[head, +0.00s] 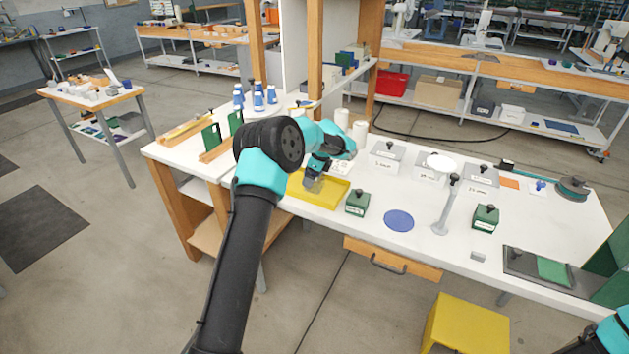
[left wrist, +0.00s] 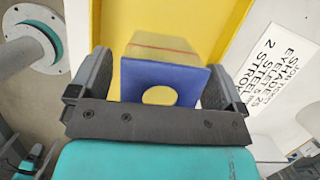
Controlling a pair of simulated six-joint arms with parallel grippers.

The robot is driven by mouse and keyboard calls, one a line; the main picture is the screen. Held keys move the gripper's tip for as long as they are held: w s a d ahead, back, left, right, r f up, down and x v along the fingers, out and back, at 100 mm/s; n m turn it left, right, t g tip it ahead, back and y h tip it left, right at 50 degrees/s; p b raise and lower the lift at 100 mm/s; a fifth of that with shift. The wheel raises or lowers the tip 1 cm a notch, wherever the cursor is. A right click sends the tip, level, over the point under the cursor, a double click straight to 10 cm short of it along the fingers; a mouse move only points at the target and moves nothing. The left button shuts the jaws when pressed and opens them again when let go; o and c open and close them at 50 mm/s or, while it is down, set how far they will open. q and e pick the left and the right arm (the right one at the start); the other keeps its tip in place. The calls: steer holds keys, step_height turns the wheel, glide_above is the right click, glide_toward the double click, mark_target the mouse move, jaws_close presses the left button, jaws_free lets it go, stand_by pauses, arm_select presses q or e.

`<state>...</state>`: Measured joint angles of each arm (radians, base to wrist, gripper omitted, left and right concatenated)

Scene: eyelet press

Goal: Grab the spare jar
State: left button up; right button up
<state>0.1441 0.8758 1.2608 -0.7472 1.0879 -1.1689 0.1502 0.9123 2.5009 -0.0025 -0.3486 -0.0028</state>
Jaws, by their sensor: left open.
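A see-through, square-sided container (left wrist: 162,47) with a red line and a blue square face (left wrist: 165,82) with a round hole is between my left gripper's fingers in the left wrist view. It may be the spare jar; no label shows on it. In the head view the container (head: 313,183) shows small and greyish at the yellow tray (head: 328,199), partly behind my gripper. My left gripper (left wrist: 160,90) is open, with one finger on each side of the container. I cannot tell if either finger touches it. My right gripper is out of view.
A green box with a black knob (head: 357,204) and a blue disc (head: 398,220) are right of the tray. White cylinders (head: 360,131) and grey labelled boxes (head: 385,157) stand behind. A printed card (left wrist: 283,65) lies beside the tray. Blue bottles (head: 258,101) stand at the back left.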

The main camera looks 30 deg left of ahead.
arm_select(q)
steer(key=shift+c, duration=0.4)
steer(key=c, duration=0.9)
steer(key=shift+r, duration=0.1)
steer(key=shift+c, duration=0.2)
steer(key=shift+r, duration=1.85)
steer(key=shift+s+d, duration=0.4)
steer(key=shift+s, duration=0.2)
steer(key=s+d+r, duration=0.1)
steer(key=s+d, duration=0.6)
steer(key=s, duration=0.5)
steer(key=shift+s+d, duration=0.2)
steer(key=shift+d, duration=0.15)
